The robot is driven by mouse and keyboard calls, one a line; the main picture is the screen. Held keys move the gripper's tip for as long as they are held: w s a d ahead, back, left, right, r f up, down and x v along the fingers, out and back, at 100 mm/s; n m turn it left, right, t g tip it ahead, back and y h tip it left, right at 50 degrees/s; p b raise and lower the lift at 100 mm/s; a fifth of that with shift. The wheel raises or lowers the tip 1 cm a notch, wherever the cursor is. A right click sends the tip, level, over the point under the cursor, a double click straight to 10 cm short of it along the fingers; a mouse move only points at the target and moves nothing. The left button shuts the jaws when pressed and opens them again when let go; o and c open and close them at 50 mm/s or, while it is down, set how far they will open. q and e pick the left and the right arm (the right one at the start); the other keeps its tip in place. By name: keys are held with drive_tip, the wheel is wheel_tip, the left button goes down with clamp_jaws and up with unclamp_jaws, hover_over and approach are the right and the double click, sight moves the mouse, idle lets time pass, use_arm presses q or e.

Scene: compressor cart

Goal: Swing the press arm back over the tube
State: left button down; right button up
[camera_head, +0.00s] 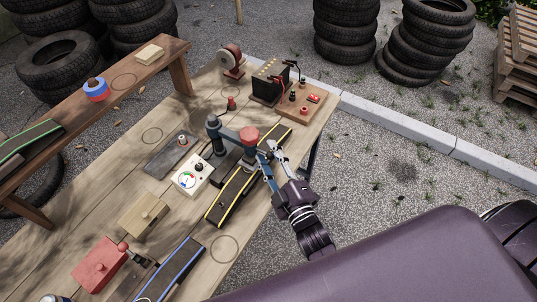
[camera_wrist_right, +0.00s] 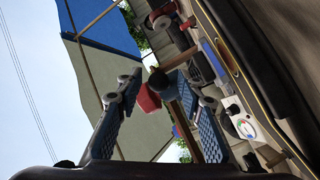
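The press arm (camera_head: 230,133) is a grey-blue bar reaching right from a dark upright post (camera_head: 213,138). Its end carries a red head (camera_head: 249,134), which overlaps the tube's strip in the head view; its exact height above it is unclear. The tube (camera_head: 231,198) is a flat black strip with yellow edges, lying along the table. My right gripper (camera_head: 271,153) is open just right of the red head. In the wrist view the red head (camera_wrist_right: 148,99) shows between the spread fingers (camera_wrist_right: 160,115), with no clear contact. My left gripper is not in view.
A gauge box (camera_head: 191,175) stands left of the tube. A battery (camera_head: 270,80) and terminal board (camera_head: 302,105) are at the table's far end. A wooden block (camera_head: 143,215), red box (camera_head: 98,264) and blue-edged strip (camera_head: 170,272) lie nearer.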

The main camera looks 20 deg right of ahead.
drive_tip(key=shift+s+d+f, duration=0.1)
drive_tip(key=shift+s, duration=0.15)
drive_tip(key=s, duration=1.1)
drive_tip(key=shift+s+d, duration=0.3)
